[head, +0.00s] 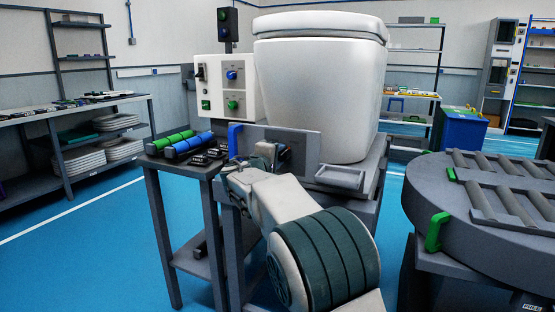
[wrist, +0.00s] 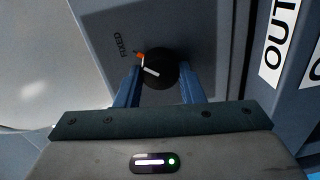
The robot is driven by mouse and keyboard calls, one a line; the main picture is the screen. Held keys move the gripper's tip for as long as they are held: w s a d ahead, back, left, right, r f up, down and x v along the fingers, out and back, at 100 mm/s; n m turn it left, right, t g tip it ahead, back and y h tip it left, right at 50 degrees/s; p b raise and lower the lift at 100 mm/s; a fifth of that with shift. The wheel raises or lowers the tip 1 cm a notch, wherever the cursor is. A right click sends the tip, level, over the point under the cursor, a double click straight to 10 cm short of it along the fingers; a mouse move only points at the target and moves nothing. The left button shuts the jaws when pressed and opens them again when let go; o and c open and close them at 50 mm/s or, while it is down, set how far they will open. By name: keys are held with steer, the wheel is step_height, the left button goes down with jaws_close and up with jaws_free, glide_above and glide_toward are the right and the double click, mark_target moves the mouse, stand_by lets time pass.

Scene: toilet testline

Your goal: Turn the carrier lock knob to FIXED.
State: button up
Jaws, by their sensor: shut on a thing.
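The carrier lock knob (wrist: 161,67) is a round black knob with a white line, on a grey panel (wrist: 222,35). An orange mark (wrist: 140,55) shows at its upper left edge. The word FIXED (wrist: 122,46) is printed left of the knob. The white line slants to the left and slightly up, below the orange mark. My gripper (wrist: 160,82) is shut on the knob, one blue finger on each side. In the head view, my gripper (head: 268,152) is against the front plate (head: 305,145) below the white toilet tank; it hides most of the knob there.
The white tank (head: 318,90) stands on a carrier above the plate. A blue handle (head: 235,138) is left of my gripper. A small table (head: 165,163) with green and blue cylinders stands left. A round roller table (head: 450,200) is at the right. Blue floor is open at left.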

steer(key=o, duration=1)
steer(key=p+v, duration=0.1)
steer(key=v, duration=1.2)
steer(key=shift+s, duration=0.4)
steer(key=shift+a, duration=0.1)
steer(key=s+d+r+m+g+p, duration=0.3)
steer(key=s+d+g+p, duration=0.15)
steer(key=d+p, duration=0.5)
steer(key=s+d+r+m+g+p, duration=0.35)
steer(key=s+d+p, duration=0.25)
steer(key=d, duration=0.7)
steer(key=s+d+r+m+g+y+p, duration=0.2)
steer(key=s+r+m+y+p, duration=0.1)
steer(key=s+p, duration=0.5)
steer(key=s+d+r+m+g+y+p, duration=0.2)
steer(key=s+r+m+g+y+p, duration=0.1)
steer(key=s+p, duration=0.6)
steer(key=s, duration=0.4)
steer(key=shift+s+r, duration=0.2)
steer(key=shift+s, duration=0.2)
